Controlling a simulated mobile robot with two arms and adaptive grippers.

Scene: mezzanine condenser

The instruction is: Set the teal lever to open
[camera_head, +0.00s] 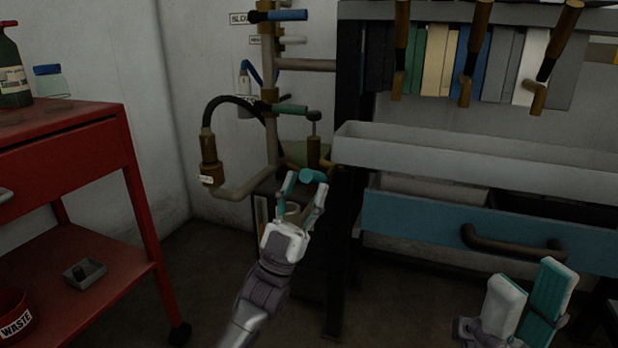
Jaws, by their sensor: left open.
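The teal lever (313,176) shows as a short, rounded teal bar low on the brown pipe stand, lying roughly sideways. My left gripper (305,183) is open, with its fingertips at the lever, which shows between and just beyond them. I cannot tell whether the fingers touch it. The gripper and wrist hide part of the fitting behind. My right gripper (532,272) is at the bottom right, open and empty, well away from the lever.
Above on the stand are a green lever (290,109), a white lever (292,40) and a blue lever (288,15). A black hose (235,98) loops left. A red cart (75,178) stands left; a bench with a blue drawer (410,218) stands right.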

